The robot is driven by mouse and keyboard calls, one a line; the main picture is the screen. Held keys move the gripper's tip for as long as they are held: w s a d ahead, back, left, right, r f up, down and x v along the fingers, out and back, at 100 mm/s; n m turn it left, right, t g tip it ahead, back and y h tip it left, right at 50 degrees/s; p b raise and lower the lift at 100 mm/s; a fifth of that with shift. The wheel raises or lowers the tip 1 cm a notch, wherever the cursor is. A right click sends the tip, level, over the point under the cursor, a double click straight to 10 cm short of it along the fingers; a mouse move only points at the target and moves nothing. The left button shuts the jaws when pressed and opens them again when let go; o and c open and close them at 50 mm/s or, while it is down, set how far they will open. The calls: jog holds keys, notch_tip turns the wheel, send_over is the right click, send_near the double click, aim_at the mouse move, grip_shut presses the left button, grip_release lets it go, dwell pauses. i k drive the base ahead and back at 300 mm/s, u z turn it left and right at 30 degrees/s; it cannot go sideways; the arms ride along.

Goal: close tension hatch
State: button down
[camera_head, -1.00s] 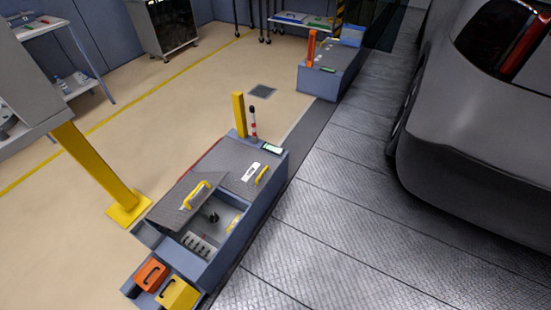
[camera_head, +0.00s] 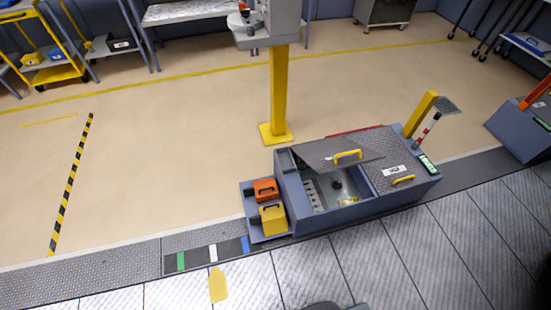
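A blue-grey floor box (camera_head: 374,205) stands right of the middle in the head view. A textured grey hatch (camera_head: 318,153) with a yellow handle (camera_head: 347,155) stands open and tilted over its left compartment. The open compartment (camera_head: 335,187) shows a row of small parts on its left and a dark knob inside. A second hatch (camera_head: 380,148) with a white label and a yellow handle (camera_head: 403,180) lies shut on the right. The label is too small to read, so I cannot tell the hatches apart by name. My gripper is not in view.
Orange (camera_head: 264,190) and yellow (camera_head: 273,219) cases sit in a tray at the box's left end. A yellow post (camera_head: 279,95) stands behind; another post (camera_head: 420,114) and a red-white bollard (camera_head: 427,131) stand right. The left floor is largely clear.

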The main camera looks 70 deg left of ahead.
aim_at(326, 155)
jog(key=u, duration=2.15)
jog(key=i, duration=1)
jog(key=u, duration=0.05)
